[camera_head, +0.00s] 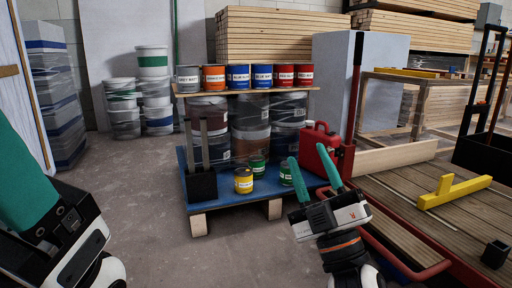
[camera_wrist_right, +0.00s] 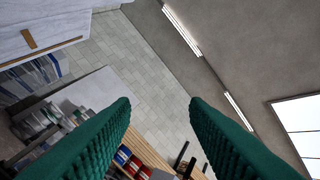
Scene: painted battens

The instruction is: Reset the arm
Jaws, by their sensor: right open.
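My right gripper (camera_head: 307,153) is raised in front of the blue pallet's right end, its two green fingers apart with nothing between them. In the right wrist view the same gripper (camera_wrist_right: 160,103) is open and empty, with the wall and ceiling behind it. My left gripper (camera_head: 22,180) is at the left edge of the head view, close to the camera. Only part of its green finger shows, so its opening is hidden.
A blue pallet (camera_head: 228,195) carries wrapped drums, a shelf board with several paint cans, and a yellow can (camera_head: 243,181). A red jerrycan (camera_head: 318,148) stands near the right gripper. A wooden cart (camera_head: 400,188) with a yellow batten (camera_head: 452,191) is at right. Floor at centre left is clear.

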